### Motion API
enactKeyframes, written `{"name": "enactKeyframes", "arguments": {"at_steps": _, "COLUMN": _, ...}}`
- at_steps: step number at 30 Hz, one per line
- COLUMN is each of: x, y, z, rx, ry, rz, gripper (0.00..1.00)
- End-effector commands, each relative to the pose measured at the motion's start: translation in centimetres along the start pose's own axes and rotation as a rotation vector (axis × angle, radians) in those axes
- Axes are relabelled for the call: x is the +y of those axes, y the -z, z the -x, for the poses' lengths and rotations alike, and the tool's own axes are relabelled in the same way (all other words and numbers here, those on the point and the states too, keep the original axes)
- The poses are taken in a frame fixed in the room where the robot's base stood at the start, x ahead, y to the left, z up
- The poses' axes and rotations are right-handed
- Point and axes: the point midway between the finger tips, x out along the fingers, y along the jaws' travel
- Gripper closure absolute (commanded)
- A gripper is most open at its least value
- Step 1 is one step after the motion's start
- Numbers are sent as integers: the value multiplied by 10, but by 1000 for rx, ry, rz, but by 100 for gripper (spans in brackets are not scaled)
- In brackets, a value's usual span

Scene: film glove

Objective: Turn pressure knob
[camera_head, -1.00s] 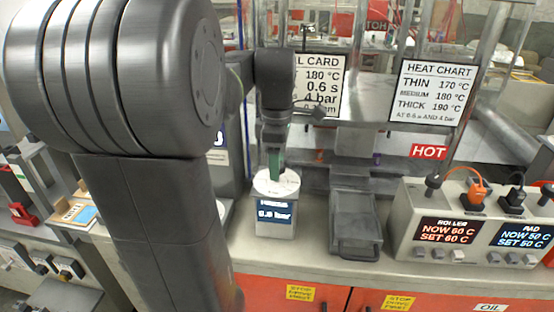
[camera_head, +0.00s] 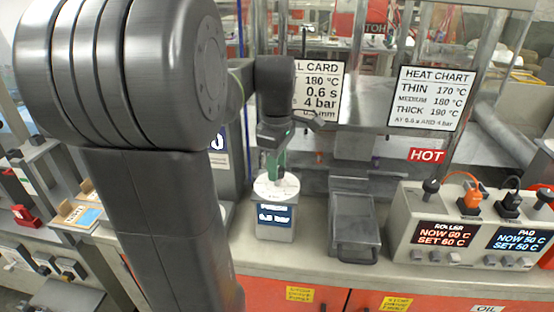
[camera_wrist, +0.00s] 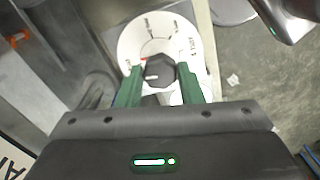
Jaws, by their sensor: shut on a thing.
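The pressure knob (camera_wrist: 158,72) is a small dark faceted knob at the centre of a white round dial (camera_wrist: 145,45) with printed marks. In the head view the dial (camera_head: 268,192) tops a pale box whose blue display (camera_head: 275,217) gives a value in bar; its first digit is hard to read. My gripper (camera_wrist: 160,78) has green fingers on the left and right of the knob and is shut on it. In the head view my gripper (camera_head: 276,166) comes down from above, and the knob is mostly hidden by the fingers.
A grey lidded tray (camera_head: 354,220) stands right of the pressure box. Further right is a control box (camera_head: 470,225) with two displays and cables. A heat chart (camera_head: 431,97) and a partly covered card (camera_head: 320,88) stand behind. Orange cabinet fronts lie below the counter edge.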

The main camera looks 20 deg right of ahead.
Motion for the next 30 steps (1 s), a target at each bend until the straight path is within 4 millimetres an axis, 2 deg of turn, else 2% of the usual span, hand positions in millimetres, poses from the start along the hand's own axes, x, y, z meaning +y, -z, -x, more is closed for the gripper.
{"name": "enactKeyframes", "arguments": {"at_steps": 30, "x": 0, "y": 0, "z": 2, "rx": 0, "ry": -2, "rz": -957, "gripper": 89}}
